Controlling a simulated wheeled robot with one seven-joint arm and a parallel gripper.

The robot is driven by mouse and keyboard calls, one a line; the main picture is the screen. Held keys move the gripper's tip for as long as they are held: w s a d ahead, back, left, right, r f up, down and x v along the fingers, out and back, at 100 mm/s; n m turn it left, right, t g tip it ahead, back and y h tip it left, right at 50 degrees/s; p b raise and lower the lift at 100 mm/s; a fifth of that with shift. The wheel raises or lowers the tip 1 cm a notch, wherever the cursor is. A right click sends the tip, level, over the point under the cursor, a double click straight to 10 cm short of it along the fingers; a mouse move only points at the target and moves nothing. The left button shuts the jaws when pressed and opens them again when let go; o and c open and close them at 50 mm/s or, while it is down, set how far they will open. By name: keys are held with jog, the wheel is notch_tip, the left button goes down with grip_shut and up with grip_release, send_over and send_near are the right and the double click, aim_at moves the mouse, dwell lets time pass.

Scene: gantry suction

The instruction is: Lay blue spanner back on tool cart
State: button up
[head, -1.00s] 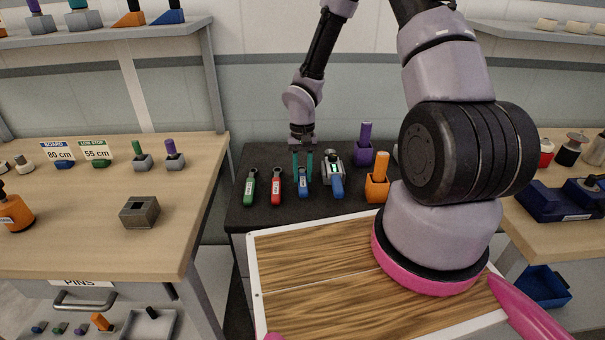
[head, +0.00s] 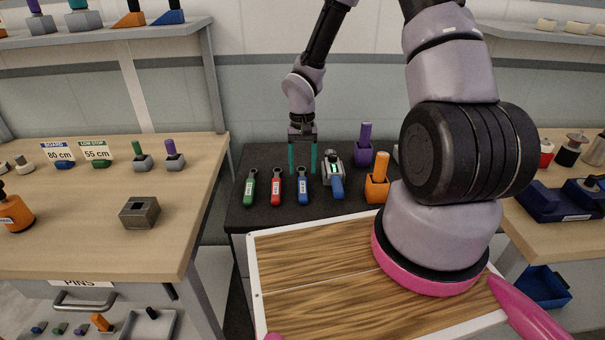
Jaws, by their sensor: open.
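The blue spanner (head: 303,188) lies on the black top of the tool cart (head: 262,215), its handle toward me. It is at the right end of a row with a green spanner (head: 249,188) and a red spanner (head: 276,187). My gripper (head: 302,171) is open, its two teal fingers pointing down and spread wide around the far end of the blue spanner. The fingers hold nothing. Whether the fingertips clear the cart top is hard to tell.
A grey tool with a blue handle (head: 334,178) lies close to the right of the blue spanner. An orange-handled block (head: 377,183) and a purple-handled block (head: 364,150) stand farther right. A wooden board with a white rim (head: 253,290) is in front of the cart.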

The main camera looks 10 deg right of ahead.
notch_tip(320, 180, up, 9)
jog(key=w, duration=0.1)
notch_tip(320, 180, up, 10)
jog(key=r+t, duration=0.1)
jog(key=t, duration=0.1)
send_over(302, 177)
jog(key=s+d, duration=0.2)
jog(key=d, duration=0.2)
jog(key=s+d+r+m+t, duration=0.1)
jog(key=s+r+t, duration=0.2)
jog(key=s+r, duration=0.5)
jog(key=s+d+r+m+t+y, duration=0.1)
jog(key=s+r+t, duration=0.2)
jog(key=s+r, duration=0.5)
notch_tip(302, 177, up, 6)
jog(key=shift+s+d+f+t+y, duration=0.2)
jog(key=shift+s+d+t+y, duration=0.1)
jog(key=shift+d+t, duration=0.1)
jog(key=shift+w, duration=0.1)
